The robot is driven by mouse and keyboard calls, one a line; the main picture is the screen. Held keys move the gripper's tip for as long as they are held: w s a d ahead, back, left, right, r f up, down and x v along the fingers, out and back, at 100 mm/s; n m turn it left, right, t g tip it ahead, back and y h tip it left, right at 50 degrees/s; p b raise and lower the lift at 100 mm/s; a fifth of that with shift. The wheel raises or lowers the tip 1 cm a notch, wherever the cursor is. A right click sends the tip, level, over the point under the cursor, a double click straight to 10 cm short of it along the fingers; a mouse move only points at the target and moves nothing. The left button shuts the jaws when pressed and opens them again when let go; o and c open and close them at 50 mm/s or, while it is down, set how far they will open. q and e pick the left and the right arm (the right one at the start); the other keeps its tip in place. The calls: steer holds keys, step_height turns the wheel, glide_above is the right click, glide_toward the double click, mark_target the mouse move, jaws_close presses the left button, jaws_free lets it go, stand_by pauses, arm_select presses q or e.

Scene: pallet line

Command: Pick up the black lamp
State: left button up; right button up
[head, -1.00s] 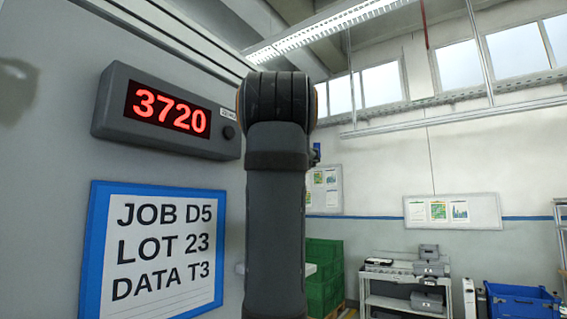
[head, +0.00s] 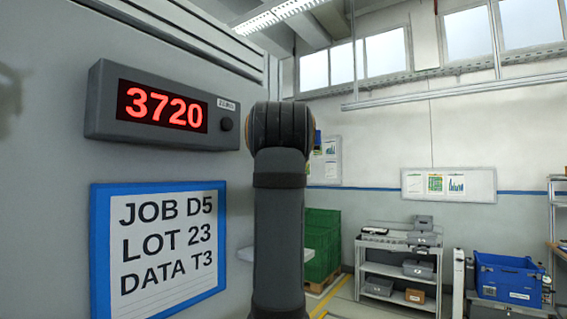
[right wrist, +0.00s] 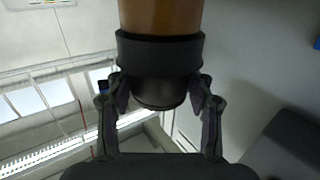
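In the right wrist view, my right gripper (right wrist: 160,92) has its two fingers on either side of the black rounded end of a lamp (right wrist: 160,55). The lamp has a black collar and a brown-orange body that runs out of the top edge. The fingertips appear to touch its sides. The head view shows no lamp that I can make out. A dark upright link of mine fills its middle and hides what is behind it. My left gripper is in neither view.
A grey panel on the left carries a red-digit display (head: 160,108) reading 3720 and a blue-framed sign (head: 158,250). Farther back are green crates (head: 322,245), a grey shelf cart (head: 398,268) and a blue bin (head: 508,276). Yellow-marked floor shows between them.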

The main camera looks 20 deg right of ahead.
steer(key=c, duration=0.6)
steer(key=shift+c, duration=0.2)
steer(key=shift+r, duration=0.3)
step_height(320, 180, up, 2)
steer(key=shift+d+r+b, duration=0.1)
steer(key=shift+r+b, duration=0.15)
steer(key=shift+b, duration=0.25)
steer(key=s+a+r+b, duration=0.2)
steer(key=s+r, duration=0.7)
steer(key=s, duration=0.4)
steer(key=shift+s+r+b, duration=0.35)
steer(key=shift+r+b, duration=0.05)
